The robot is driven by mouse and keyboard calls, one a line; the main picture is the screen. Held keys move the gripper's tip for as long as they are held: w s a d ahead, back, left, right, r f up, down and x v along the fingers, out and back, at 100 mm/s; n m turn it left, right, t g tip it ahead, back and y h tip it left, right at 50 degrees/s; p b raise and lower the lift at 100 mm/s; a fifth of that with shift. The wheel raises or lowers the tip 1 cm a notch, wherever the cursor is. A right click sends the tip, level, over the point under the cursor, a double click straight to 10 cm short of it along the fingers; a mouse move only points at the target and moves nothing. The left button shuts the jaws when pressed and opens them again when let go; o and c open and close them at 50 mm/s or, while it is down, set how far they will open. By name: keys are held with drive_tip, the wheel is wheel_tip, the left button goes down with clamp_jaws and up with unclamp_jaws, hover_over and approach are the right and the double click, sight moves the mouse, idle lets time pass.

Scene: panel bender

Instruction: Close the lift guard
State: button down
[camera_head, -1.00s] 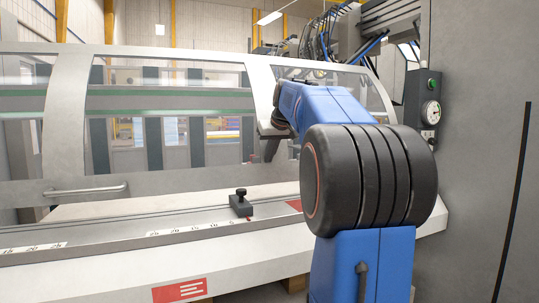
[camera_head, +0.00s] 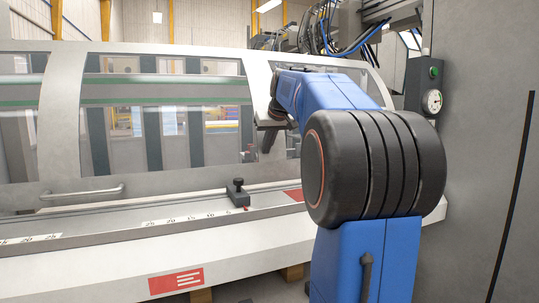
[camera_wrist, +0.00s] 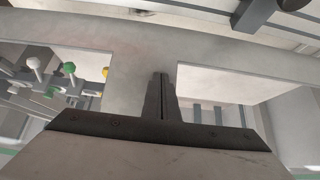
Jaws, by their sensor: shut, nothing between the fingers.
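The lift guard (camera_head: 62,110) is a pale grey frame with clear window panels, and it spans the front of the machine. Its lower edge hangs just above the ruled bed, and a bar handle (camera_head: 82,194) sits at its lower left. My arm reaches in from the right, in front of the guard's right part. In the wrist view my gripper (camera_wrist: 161,80) is shut and empty, with its fingers over a pale guard strut (camera_wrist: 138,65) between window openings. I cannot tell whether the fingertips touch it.
A black clamp knob (camera_head: 237,192) stands on the ruled bed (camera_head: 130,228). A control box with a green button and gauge (camera_head: 431,101) is on the grey cabinet at right. Cables hang at the top. The wrist view shows white, green and yellow knobs (camera_wrist: 68,68).

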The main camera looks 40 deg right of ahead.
drive_tip(key=v, duration=1)
drive_tip(key=shift+r, duration=0.45)
drive_tip(key=s+a+f+n+y, duration=0.1)
drive_tip(key=s+a+f, duration=0.2)
drive_tip(key=a+f, duration=0.3)
drive_tip(key=s+a+f+g, duration=0.1)
drive_tip(key=s+a+f, duration=0.2)
drive_tip(key=a+f, duration=0.25)
drive_tip(key=s+a+f+n+y, duration=0.1)
drive_tip(key=s+a+f, duration=0.2)
drive_tip(key=a+f, duration=0.3)
drive_tip(key=s+a+f, duration=0.4)
drive_tip(key=s+f, duration=0.2)
drive_tip(key=f, duration=0.2)
drive_tip(key=s+a+f+n+g, duration=0.1)
drive_tip(key=s+a+f, duration=0.3)
drive_tip(key=s+f, duration=0.2)
drive_tip(key=s+a+f, duration=0.4)
drive_tip(key=s+f, duration=0.2)
drive_tip(key=f, duration=0.4)
drive_tip(key=shift+f+n, duration=0.3)
drive_tip(key=shift+f, duration=0.1)
drive_tip(key=shift+s+a, duration=0.1)
drive_tip(key=shift+a, duration=0.05)
